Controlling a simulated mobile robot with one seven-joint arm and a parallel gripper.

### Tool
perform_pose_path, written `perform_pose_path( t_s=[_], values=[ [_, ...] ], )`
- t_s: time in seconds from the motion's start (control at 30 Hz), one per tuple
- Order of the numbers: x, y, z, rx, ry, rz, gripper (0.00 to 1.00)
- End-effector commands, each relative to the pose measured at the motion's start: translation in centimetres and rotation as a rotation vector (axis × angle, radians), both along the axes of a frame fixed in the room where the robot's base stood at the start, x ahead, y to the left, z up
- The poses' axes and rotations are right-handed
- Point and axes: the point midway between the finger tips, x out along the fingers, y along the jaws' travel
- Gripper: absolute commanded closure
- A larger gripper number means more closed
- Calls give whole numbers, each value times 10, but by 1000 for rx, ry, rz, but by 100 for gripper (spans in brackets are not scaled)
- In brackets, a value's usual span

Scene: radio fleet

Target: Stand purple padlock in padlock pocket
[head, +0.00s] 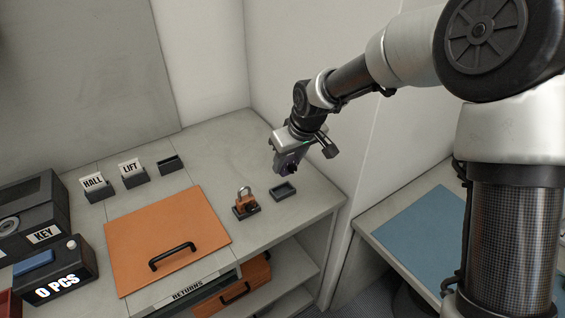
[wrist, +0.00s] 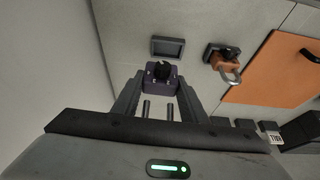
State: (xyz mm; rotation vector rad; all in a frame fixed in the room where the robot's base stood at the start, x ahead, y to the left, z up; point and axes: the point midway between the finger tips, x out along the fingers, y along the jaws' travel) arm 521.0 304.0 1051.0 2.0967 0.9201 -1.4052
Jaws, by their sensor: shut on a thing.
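The purple padlock (wrist: 160,88) is between the fingers of my gripper (wrist: 160,97) in the wrist view, with a round black part on the side facing away from my wrist. Its shackle is not clear to see. In the head view my gripper (head: 289,163) hangs above the counter, and the padlock shows only as a dark shape at its tip. An empty dark padlock pocket (head: 283,191) lies on the counter just below; it also shows in the wrist view (wrist: 168,47), beyond the padlock and apart from it.
An orange padlock (head: 245,203) stands shackle-up in a pocket left of the empty one. Farther left lie an orange panel with a black handle (head: 150,240), HALL (head: 94,184) and LIFT (head: 132,172) holders, and a black KEY box (head: 40,215). A wall rises at right.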

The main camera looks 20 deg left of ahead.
Motion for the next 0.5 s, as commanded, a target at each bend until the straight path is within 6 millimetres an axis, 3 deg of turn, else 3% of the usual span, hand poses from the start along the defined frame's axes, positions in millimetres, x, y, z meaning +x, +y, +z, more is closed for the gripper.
perform_pose_path(
  t_s=[0.13,0.5],
  values=[
    [-1,16,-1,5,-2,35,94],
    [-1,16,0,6,-3,35,94]
  ],
)
